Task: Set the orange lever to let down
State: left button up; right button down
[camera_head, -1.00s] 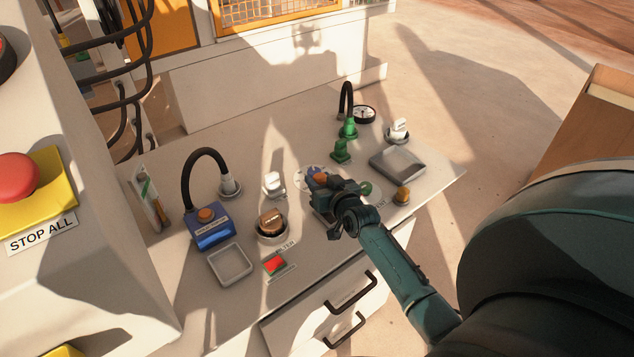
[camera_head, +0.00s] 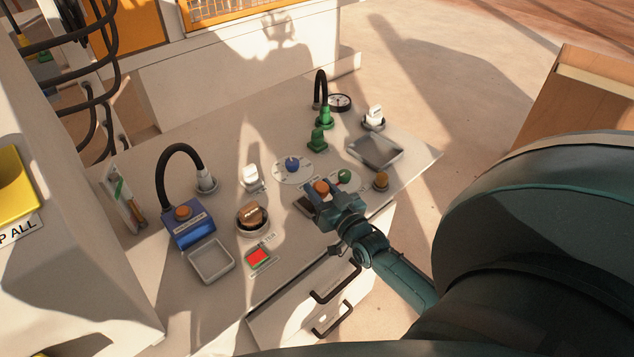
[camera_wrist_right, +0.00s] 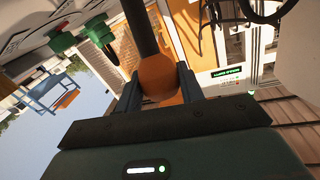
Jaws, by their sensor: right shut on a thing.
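The orange lever knob (camera_head: 321,187) stands on the front part of the console, among the round dials. My right gripper (camera_head: 322,193) is shut on the orange knob, with one finger on each side of it. In the right wrist view the orange knob (camera_wrist_right: 157,78) sits between the two fingers, with a dark shaft running from it. The lever's base is mostly hidden behind the gripper in the head view. My left gripper is not in view.
Close by are a blue knob on a white dial (camera_head: 292,164), a green knob (camera_head: 344,176) and a small amber knob (camera_head: 381,181). A blue box (camera_head: 187,229), a red button (camera_head: 259,257), a grey tray (camera_head: 376,152) and green connectors (camera_head: 317,139) also stand on the console.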

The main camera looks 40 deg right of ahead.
jog(key=shift+s+f, duration=0.2)
jog(key=shift+f, duration=0.15)
jog(key=c, duration=1.2)
grip_release()
jog(key=shift+o, duration=1.3)
jog(key=shift+r, duration=0.15)
jog(key=s+a, duration=0.1)
jog(key=s, duration=1.2)
jog(key=shift+a, duration=0.2)
